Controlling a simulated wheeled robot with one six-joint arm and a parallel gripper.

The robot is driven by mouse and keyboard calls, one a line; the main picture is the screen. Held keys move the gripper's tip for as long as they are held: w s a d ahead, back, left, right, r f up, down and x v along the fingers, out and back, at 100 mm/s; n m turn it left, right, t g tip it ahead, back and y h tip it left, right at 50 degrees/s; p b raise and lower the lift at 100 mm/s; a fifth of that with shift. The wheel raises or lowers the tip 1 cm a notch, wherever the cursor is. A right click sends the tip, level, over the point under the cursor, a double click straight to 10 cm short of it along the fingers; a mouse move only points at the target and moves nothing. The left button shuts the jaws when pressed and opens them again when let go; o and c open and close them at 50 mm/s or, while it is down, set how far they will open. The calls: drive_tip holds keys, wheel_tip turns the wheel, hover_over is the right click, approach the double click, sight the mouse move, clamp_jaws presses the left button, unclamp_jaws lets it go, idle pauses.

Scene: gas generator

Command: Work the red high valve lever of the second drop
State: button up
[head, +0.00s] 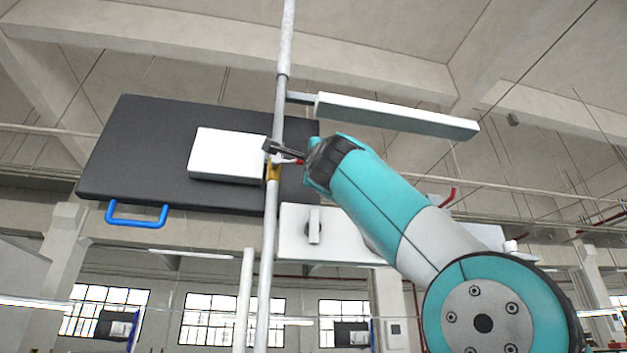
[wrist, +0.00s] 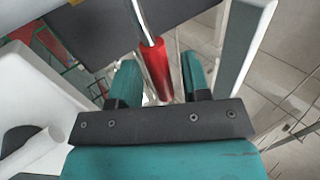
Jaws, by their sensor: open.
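The red valve lever (wrist: 156,68) shows in the wrist view as a red grip on a bare metal stem. It lies between the two teal fingers of my gripper (wrist: 160,64), with visible gaps on both sides. My gripper is open. In the head view my gripper (head: 284,152) is up at the brass valve body (head: 273,172) on the vertical pipe (head: 267,240). Only a small red bit of the lever (head: 299,161) shows there; the fingers and wrist hide most of it.
A dark panel (head: 130,150) with a white box (head: 222,156) and a blue handle (head: 137,222) is behind the pipe. A long white bar (head: 400,117) juts out above my wrist. Another red handle (head: 449,196) shows behind my arm.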

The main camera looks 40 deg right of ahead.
drive_tip(key=shift+s+a+f+b, duration=0.25)
drive_tip(key=shift+s+f+b, duration=0.05)
drive_tip(key=shift+f+b, duration=0.1)
drive_tip(key=b+v, duration=0.8)
drive_tip(key=v, duration=0.8)
drive_tip(key=shift+s, duration=0.25)
drive_tip(key=shift+d, duration=0.1)
